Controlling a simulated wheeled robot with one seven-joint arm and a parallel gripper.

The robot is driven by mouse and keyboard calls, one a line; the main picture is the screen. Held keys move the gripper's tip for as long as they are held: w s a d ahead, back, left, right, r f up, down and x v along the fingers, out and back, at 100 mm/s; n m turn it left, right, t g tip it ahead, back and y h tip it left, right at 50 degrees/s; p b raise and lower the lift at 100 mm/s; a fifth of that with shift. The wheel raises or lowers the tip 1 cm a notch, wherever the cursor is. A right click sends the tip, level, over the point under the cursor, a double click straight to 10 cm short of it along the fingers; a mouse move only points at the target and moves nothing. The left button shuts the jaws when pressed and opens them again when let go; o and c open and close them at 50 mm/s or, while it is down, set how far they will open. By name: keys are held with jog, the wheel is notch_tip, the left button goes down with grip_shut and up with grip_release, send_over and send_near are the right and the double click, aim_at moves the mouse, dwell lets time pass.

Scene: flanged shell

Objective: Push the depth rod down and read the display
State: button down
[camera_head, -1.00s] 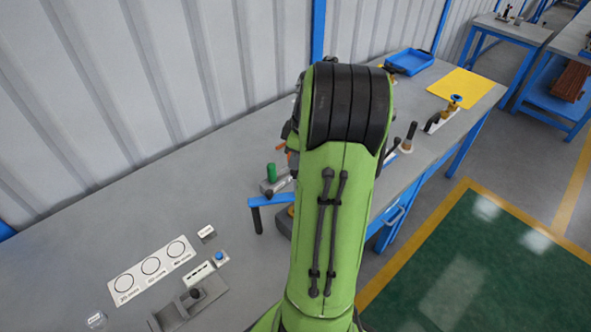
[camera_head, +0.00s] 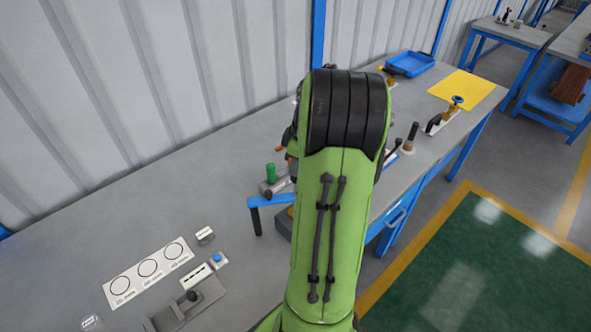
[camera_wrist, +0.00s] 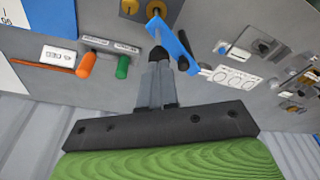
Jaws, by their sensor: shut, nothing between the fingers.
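In the wrist view my gripper (camera_wrist: 158,62) is shut and points toward the bench, its dark tips close to a blue bar (camera_wrist: 178,42). I cannot tell whether they touch it. The blue bar also shows in the head view (camera_head: 271,201), with a black grip hanging from its left end. Beside the tips in the wrist view are a green handle (camera_wrist: 123,67) and an orange handle (camera_wrist: 86,65). A small white panel (camera_wrist: 58,55) has dark characters too small to read; I cannot tell if it is the display. I cannot pick out the depth rod.
A white card with three circles (camera_head: 148,268) lies on the left of the bench, near a blue button (camera_head: 218,258) and a grey fixture (camera_head: 186,304). A blue tray (camera_head: 410,63) and yellow sheet (camera_head: 463,88) lie at the far end. My arm hides the middle.

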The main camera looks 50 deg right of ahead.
jog(key=shift+f+b, duration=1.9)
jog(key=shift+f, duration=0.45)
jog(key=shift+r+p, duration=0.95)
jog(key=shift+r, duration=0.2)
jog(key=shift+f, duration=0.15)
